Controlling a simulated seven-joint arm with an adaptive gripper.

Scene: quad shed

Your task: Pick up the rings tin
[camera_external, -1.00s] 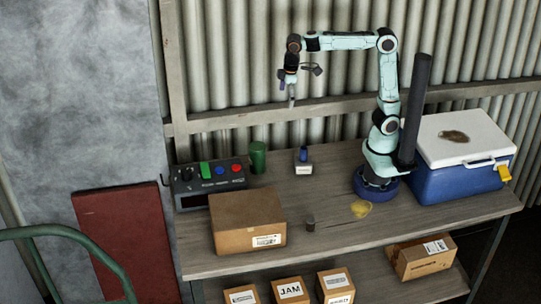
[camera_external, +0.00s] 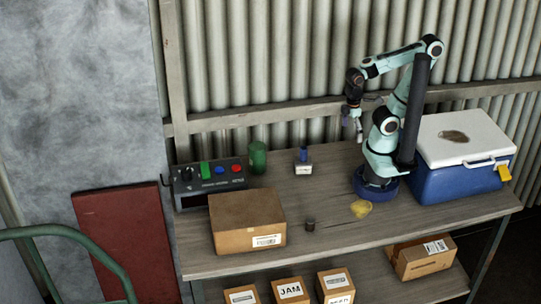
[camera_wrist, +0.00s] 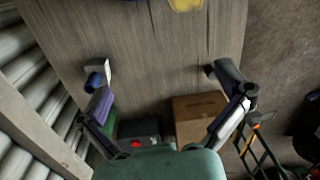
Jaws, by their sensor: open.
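A small dark cylindrical tin (camera_external: 310,225), likely the rings tin, stands upright on the wooden bench to the right of the cardboard box; its label is too small to read. It also shows in the wrist view as a small dark shape (camera_wrist: 209,71) beside the right finger. My gripper (camera_external: 352,126) is open and empty, raised above the back of the bench, behind and to the right of the tin. In the wrist view my gripper (camera_wrist: 163,88) has its fingers spread wide, with bare bench between them.
A cardboard box (camera_external: 247,222) stands left of the tin, and a yellow item (camera_external: 361,208) lies to its right. A blue-topped bottle (camera_external: 303,160), a green cup (camera_external: 258,157) and a control box (camera_external: 210,181) stand behind. A blue cooler (camera_external: 456,183) is at right.

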